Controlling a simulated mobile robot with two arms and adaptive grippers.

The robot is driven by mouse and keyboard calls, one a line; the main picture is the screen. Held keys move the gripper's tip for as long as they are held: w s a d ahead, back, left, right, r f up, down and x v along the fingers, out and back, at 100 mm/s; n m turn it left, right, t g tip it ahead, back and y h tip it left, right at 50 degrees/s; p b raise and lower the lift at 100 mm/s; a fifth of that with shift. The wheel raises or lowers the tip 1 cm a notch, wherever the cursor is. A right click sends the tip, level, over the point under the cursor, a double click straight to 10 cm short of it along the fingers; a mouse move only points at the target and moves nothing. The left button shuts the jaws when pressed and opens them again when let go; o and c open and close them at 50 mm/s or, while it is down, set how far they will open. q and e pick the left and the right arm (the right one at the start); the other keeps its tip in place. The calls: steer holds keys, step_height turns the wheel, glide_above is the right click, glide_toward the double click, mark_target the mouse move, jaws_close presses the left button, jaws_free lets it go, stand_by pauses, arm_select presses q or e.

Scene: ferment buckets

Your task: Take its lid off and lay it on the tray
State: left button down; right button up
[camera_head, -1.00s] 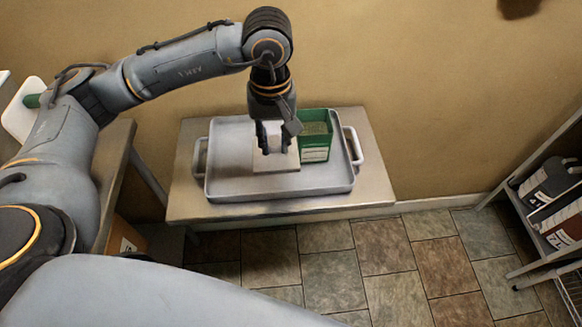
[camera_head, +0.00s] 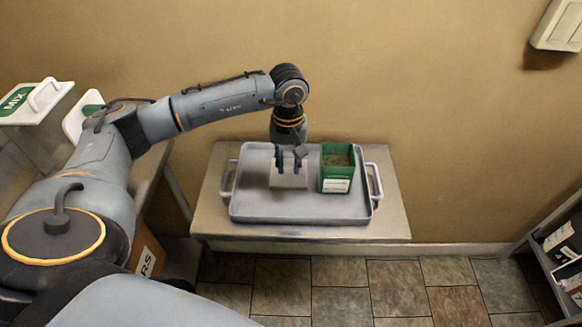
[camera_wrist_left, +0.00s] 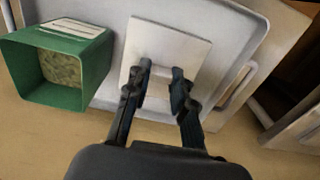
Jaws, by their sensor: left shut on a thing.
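A pale square lid (camera_head: 288,182) is over the left-middle part of the grey tray (camera_head: 250,213). It looks flat and close to the tray floor; I cannot tell whether it touches. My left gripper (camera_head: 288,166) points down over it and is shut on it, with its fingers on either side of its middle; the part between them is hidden. The left wrist view shows the lid (camera_wrist_left: 160,45) beyond the fingertips (camera_wrist_left: 162,78). A green open-topped box (camera_head: 336,172) with grainy contents and a white label stands on the tray, right of the lid. My right gripper is out of view.
The tray stands on a small table (camera_head: 395,222) against the wall. At the left, a white handled lid marked MIX (camera_head: 30,102) is above another surface, with a cardboard box (camera_head: 148,256) below. Floor in front is clear.

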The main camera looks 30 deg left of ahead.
mark_target(290, 162)
arm_select(q)
steer(key=w+f, duration=0.1)
steer(key=a+f, duration=0.1)
steer(key=w+f, duration=0.1)
steer(key=f, duration=0.1)
steer(key=shift+w+a+p, duration=0.25)
steer(key=shift+w+p, duration=0.1)
steer(key=shift+p, duration=0.05)
step_height(290, 162, down, 3)
steer(key=shift+w+r+p, duration=0.15)
steer(key=shift+p, duration=0.75)
steer(key=shift+f, duration=0.3)
steer(key=shift+f, duration=0.1)
steer(key=shift+f+b, duration=0.15)
steer(key=shift+b, duration=0.15)
steer(key=c, duration=1.1)
jaws_free()
steer(key=shift+c, duration=0.2)
